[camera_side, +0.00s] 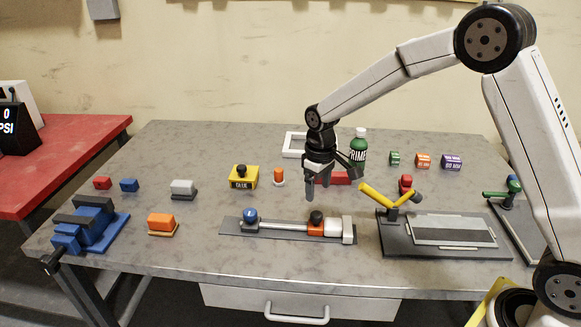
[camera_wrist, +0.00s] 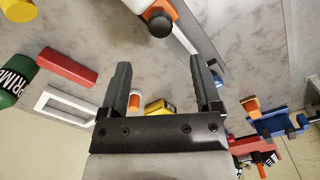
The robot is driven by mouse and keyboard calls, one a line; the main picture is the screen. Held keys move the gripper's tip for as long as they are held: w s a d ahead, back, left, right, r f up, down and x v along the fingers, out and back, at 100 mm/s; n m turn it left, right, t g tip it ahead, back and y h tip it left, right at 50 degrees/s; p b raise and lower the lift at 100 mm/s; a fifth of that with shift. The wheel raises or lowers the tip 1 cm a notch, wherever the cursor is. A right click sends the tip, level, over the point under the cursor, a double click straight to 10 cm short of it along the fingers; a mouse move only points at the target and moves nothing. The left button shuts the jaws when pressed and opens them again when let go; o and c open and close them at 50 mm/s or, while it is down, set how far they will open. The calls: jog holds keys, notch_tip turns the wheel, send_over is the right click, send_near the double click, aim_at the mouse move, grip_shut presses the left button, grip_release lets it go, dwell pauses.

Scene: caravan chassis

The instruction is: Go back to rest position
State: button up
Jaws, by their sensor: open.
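My gripper (camera_side: 331,182) hangs from the arm above the middle of the grey table, pointing down. In the wrist view my gripper (camera_wrist: 160,62) has its two fingers wide apart with nothing between them. It is above and a little behind the long grey fixture (camera_side: 273,233), apart from it. That fixture carries a rod, a blue ball knob (camera_side: 250,215), an orange block with a black knob (camera_side: 316,224) and a white block at its right end. A red bar (camera_side: 333,178) lies behind my gripper and is partly hidden by it.
A yellow-handled clamp (camera_side: 390,196) with its plate stands right. A green PRIME bottle (camera_side: 358,147) and white frame (camera_side: 294,144) stand behind. A yellow GLUE block (camera_side: 243,178), small blocks and a blue vise (camera_side: 92,226) lie left. The table's front strip is clear.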

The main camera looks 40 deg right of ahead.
jog(key=shift+s+r, duration=0.1)
jog(key=shift+s, duration=0.45)
jog(key=s+m+t, duration=0.2)
jog(key=s, duration=1.6)
jog(key=shift+s+d+t, duration=0.2)
jog(key=shift+d+t, duration=0.05)
jog(key=shift+t, duration=0.05)
dwell(0.9)
